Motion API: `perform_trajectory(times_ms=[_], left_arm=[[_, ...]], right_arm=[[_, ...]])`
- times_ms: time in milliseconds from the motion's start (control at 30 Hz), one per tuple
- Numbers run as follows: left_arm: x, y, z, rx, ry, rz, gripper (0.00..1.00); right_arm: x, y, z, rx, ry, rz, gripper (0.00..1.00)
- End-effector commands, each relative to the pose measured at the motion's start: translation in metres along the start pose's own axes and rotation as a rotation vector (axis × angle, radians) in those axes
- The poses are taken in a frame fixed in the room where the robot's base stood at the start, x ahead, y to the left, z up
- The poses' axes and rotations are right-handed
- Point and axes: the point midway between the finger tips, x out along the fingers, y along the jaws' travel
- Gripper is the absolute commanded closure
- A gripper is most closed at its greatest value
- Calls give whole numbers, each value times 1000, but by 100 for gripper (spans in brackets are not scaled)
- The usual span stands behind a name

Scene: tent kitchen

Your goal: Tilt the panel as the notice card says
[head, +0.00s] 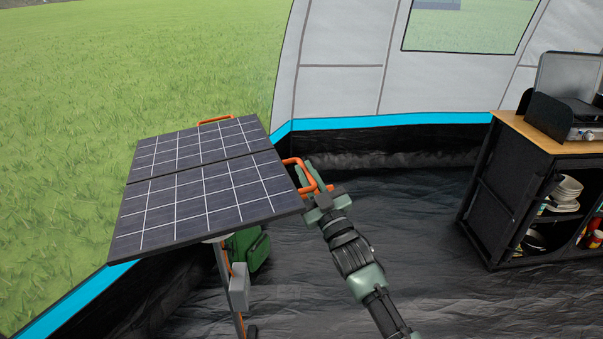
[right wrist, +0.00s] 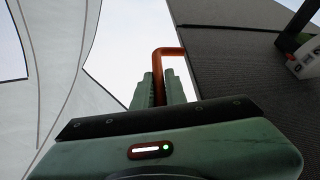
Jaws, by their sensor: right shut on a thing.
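The dark solar panel (head: 190,196) with a white grid stands at the left on a stand, its face up and slightly tilted. An orange handle (head: 292,161) sticks out from its right edge. My right gripper (head: 316,190) is shut on this handle. The right wrist view shows the fingers (right wrist: 158,88) around the orange handle (right wrist: 168,51), beside the panel's dark underside (right wrist: 235,85). A second orange handle (head: 215,120) is on the far edge. The stand's leg (head: 224,268) carries a grey box (head: 239,286). No notice card is readable in these views. My left gripper is out of view.
A green bag (head: 250,248) sits on the floor behind the stand. A black cabinet (head: 507,200) with dishes and a stove (head: 572,95) on top stands at the right. The dark floor (head: 415,235) between is clear. Grass lies outside at the left.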

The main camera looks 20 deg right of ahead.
Motion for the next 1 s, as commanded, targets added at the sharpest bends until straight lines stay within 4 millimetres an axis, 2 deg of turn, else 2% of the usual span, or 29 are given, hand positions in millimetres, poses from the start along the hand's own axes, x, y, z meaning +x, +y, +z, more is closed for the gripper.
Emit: perform_trajectory(times_ms=[33,200,733,767,800,1000], left_arm=[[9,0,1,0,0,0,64],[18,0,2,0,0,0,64],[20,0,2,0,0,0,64],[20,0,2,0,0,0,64],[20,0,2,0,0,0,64],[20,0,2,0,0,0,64]], right_arm=[[-4,-3,11,23,-4,9,100],[-9,-4,21,74,-3,30,100],[-11,-6,26,97,-8,38,100],[-11,-6,27,97,-9,38,79],[-11,-6,27,97,-9,38,68],[-10,-5,24,96,-4,39,66]])
